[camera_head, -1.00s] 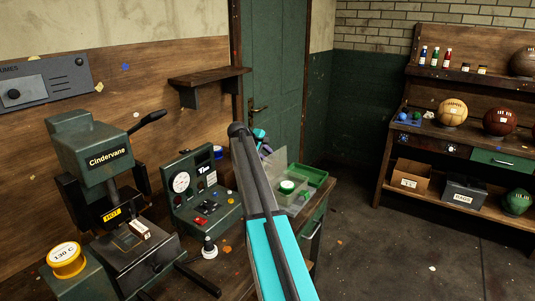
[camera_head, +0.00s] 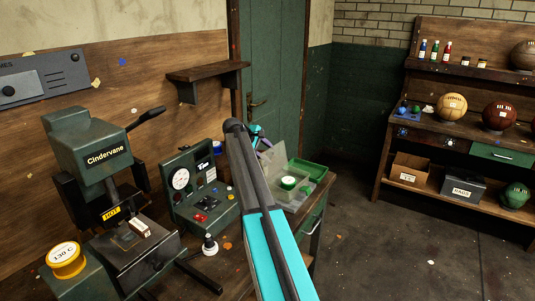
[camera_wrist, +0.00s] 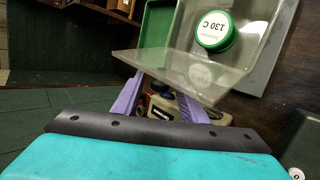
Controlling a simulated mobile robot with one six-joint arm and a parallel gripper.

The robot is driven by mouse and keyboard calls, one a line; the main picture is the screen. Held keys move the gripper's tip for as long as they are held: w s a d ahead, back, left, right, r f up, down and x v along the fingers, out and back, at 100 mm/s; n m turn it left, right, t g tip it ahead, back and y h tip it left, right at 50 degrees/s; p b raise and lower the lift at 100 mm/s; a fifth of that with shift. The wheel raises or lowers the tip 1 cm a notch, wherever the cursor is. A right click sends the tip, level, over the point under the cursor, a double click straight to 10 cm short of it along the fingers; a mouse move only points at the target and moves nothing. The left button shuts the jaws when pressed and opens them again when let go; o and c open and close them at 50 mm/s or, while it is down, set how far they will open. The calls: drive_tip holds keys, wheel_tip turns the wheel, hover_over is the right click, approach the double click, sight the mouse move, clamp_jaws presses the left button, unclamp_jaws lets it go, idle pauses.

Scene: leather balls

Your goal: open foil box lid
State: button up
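The foil box (camera_head: 296,203) is a clear box at the far end of the workbench, with a round green-and-white 130 C container (camera_head: 288,182) in it. That container (camera_wrist: 214,31) is also in the wrist view. The box's clear lid (camera_head: 274,157) looks raised and tilted. In the wrist view, a clear panel (camera_wrist: 165,68), apparently the lid, spans the area above my gripper. My gripper (camera_wrist: 160,85) has its purple fingers apart, with tips at or just under the panel's near edge; contact is unclear. In the head view my arm partly hides the gripper (camera_head: 264,147).
A green tray (camera_wrist: 154,28) lies beside the box. A press marked Cindervane (camera_head: 105,158) and a dial panel (camera_head: 190,182) stand on the bench to the left. A shelf of balls (camera_head: 452,107) stands at the right, with open floor between.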

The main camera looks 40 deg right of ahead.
drive_tip(key=shift+a+r, duration=0.5)
drive_tip(key=shift+a, duration=0.05)
drive_tip(key=b+v, duration=0.3)
drive_tip(key=v, duration=0.9)
drive_tip(key=shift+r, duration=0.15)
drive_tip(key=shift+s, duration=0.1)
